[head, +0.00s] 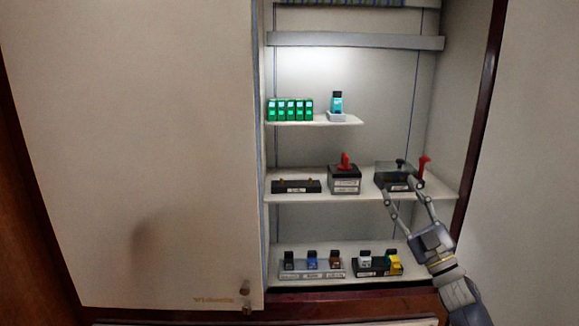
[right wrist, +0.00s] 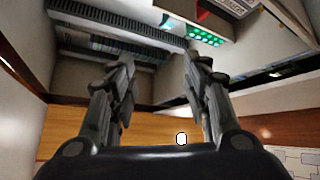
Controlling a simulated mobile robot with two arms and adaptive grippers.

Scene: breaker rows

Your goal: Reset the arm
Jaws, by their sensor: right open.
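My right gripper (head: 401,188) reaches in from the lower right in the head view, in front of the middle shelf. Its two fingers are spread, and nothing shows between them in the right wrist view (right wrist: 158,62). The fingers overlap the dark switch box (head: 395,170) at the right of that shelf and hide part of it. I cannot tell whether they touch it. A red lever (head: 424,165) stands just right of the fingertips. My left gripper is not in view.
The middle shelf also holds a box with a red handle (head: 345,178) and a low black block (head: 296,186). Green breakers (head: 290,109) sit on the upper shelf. Several small breakers (head: 312,262) stand on the bottom shelf. A cabinet door (head: 150,130) fills the left.

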